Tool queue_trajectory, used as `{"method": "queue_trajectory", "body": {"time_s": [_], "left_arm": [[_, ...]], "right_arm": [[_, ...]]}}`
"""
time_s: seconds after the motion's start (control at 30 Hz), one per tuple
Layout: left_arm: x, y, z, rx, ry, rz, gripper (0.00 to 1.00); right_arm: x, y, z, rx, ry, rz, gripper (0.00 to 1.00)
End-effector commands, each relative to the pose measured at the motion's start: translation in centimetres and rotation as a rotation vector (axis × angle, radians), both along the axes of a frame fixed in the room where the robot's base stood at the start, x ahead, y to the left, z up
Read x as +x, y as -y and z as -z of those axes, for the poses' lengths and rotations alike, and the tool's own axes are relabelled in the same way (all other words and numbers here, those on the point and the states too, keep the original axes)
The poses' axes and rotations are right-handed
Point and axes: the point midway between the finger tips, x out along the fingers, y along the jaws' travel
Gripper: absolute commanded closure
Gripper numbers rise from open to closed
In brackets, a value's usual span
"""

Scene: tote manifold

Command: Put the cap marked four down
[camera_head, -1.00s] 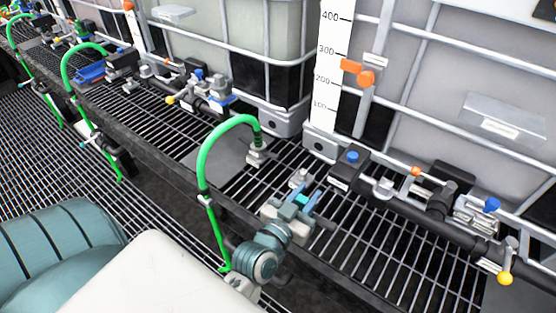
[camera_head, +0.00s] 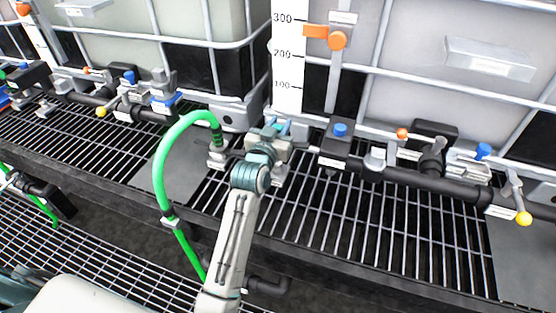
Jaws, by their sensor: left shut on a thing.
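My left gripper (camera_head: 281,130) is at the end of my pale arm, over the back edge of the grating, just left of the black valve block with the blue knob (camera_head: 340,130). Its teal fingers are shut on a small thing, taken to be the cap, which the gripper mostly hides. No mark four can be read on it. I cannot tell whether the held thing touches anything below. My right gripper is not in view.
A green hose (camera_head: 160,178) arches close on the left of my arm. A black pipe manifold (camera_head: 420,183) with a yellow-tipped lever (camera_head: 523,218) runs right. Caged totes with a scale strip (camera_head: 288,60) stand behind. The grating (camera_head: 370,235) right of my arm is clear.

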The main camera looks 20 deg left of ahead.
Motion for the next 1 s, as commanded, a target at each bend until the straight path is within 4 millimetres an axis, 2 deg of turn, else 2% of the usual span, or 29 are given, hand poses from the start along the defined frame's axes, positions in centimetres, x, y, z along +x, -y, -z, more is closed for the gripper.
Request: {"method": "queue_trajectory", "body": {"time_s": [0.1,0.27,0.5,1.0], "left_arm": [[-0.1,0.0,2.3,0.002,-0.003,0.000,0.99],[-0.1,0.0,3.8,0.001,0.000,0.000,0.99],[-0.1,0.0,7.0,0.001,-0.001,0.000,0.99],[-0.1,0.0,7.9,0.001,0.002,-0.001,0.99]], "right_arm": [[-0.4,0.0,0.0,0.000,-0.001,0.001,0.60],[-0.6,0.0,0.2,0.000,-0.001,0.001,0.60],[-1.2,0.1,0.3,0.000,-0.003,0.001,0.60],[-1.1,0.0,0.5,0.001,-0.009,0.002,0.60]]}}
